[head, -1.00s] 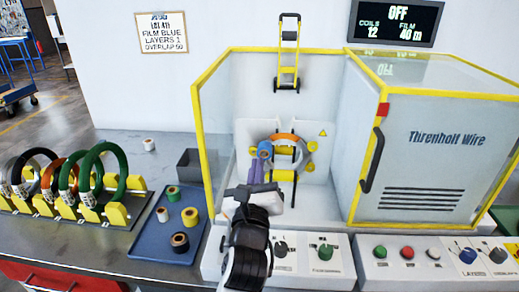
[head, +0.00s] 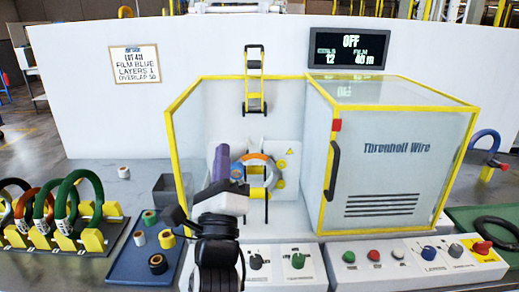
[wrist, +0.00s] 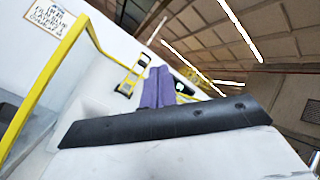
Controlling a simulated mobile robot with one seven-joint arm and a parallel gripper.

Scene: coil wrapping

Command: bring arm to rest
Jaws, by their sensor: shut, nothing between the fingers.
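My gripper (head: 221,163) shows in the head view with its purple fingers pointing up, in front of the wrapping machine's open bay. It is shut and empty. The wrist view shows the purple fingers (wrist: 158,88) side by side, with the machine's yellow frame (wrist: 103,40) to their left. Behind my gripper, an orange and white coil (head: 259,159) stands on the yellow rollers in the bay. A blue film roll (head: 237,172) is beside the coil, partly hidden by my gripper.
The clear guard cover (head: 390,150) stands to the right of the bay. A rack of coils (head: 65,225) and a blue tray (head: 132,262) with several film rolls lie to the left. A control panel (head: 415,262) runs along the front. The screen (head: 362,48) reads OFF.

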